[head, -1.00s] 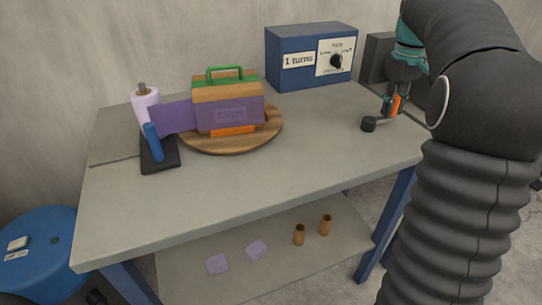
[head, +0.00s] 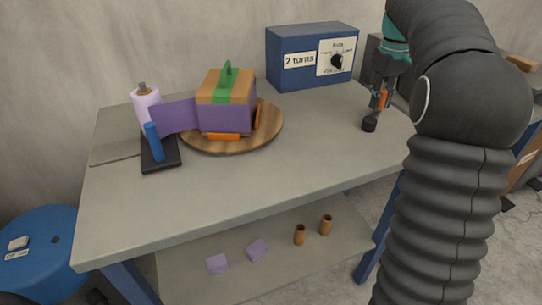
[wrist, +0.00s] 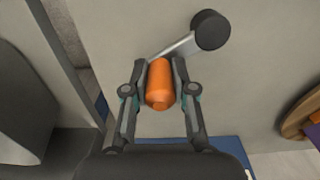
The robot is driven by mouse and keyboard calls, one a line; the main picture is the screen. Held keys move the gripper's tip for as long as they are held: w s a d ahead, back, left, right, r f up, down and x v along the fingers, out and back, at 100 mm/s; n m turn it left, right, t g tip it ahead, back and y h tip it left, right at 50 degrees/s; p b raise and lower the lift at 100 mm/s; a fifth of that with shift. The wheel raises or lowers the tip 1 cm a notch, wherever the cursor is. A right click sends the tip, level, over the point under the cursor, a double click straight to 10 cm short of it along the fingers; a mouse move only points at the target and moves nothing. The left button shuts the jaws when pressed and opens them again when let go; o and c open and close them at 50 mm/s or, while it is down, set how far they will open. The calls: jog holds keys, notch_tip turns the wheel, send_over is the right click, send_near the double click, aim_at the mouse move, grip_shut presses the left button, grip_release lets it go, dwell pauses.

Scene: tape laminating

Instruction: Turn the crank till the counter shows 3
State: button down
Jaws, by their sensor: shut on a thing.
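The counter on the blue box (head: 310,58) reads "2 turns". The crank's orange handle (wrist: 160,84) is between the fingers of my gripper (wrist: 158,72), which is shut on it. In the wrist view a grey crank arm (wrist: 176,46) runs from the handle to a black hub (wrist: 210,30). In the head view the gripper (head: 380,88) holds the handle at the table's right side, above and right of the hub (head: 369,124). A wooden turntable (head: 268,135) carries a purple-wrapped block (head: 226,118) with a green handle (head: 226,85).
A tape roll (head: 144,105) and a blue-handled tool on a black base (head: 158,152) stand left of the turntable. A purple strip (head: 177,117) runs from the roll to the block. The table (head: 240,180) is clear at the front. A dark box stands behind my gripper.

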aim_at(353, 118)
jog(key=shift+s+d, duration=0.1)
jog(key=shift+s, duration=0.05)
jog(key=shift+w+a, duration=0.35)
jog(key=shift+a, duration=0.45)
jog(key=shift+w+a, duration=0.35)
jog(key=shift+a, duration=0.4)
jog(key=shift+d, duration=0.15)
jog(key=shift+s+a, duration=0.15)
jog(key=shift+a, duration=1.45)
jog(key=shift+a, duration=0.1)
